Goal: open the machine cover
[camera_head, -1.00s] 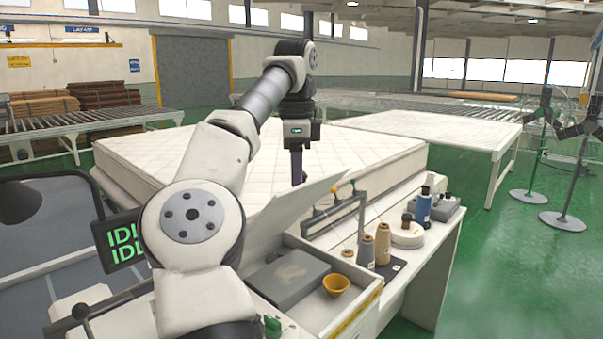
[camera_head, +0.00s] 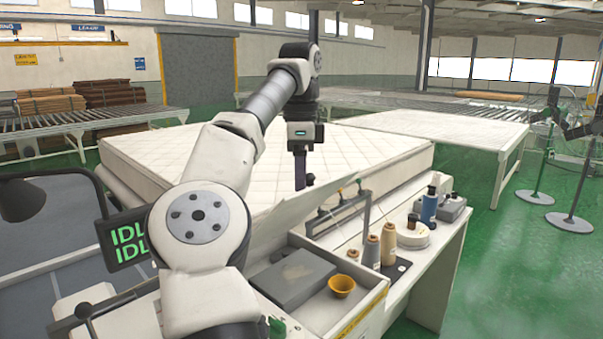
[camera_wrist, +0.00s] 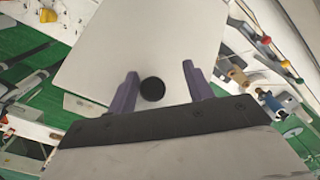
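The machine cover (camera_head: 288,219) is a pale flat panel, tilted up over the sewing table's tray, in the head view. In the wrist view the cover (camera_wrist: 150,40) fills the middle as a white panel. A round black knob (camera_wrist: 152,89) on it shows between my finger lines. My gripper (camera_head: 301,186) points down near the cover's raised upper edge. In the wrist view my gripper (camera_wrist: 160,72) has its two purple fingers well apart, one on each side of the knob, not pressing on it. Whether the fingers reach the knob's depth is unclear.
A white mattress (camera_head: 370,150) lies behind the cover. The table holds a grey box (camera_head: 292,280), a yellow bowl (camera_head: 341,286), thread cones (camera_head: 388,244) and a blue bottle (camera_head: 429,208). A thread stand (camera_head: 340,215) rises beside the cover. An IDLE screen (camera_head: 125,241) stands left.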

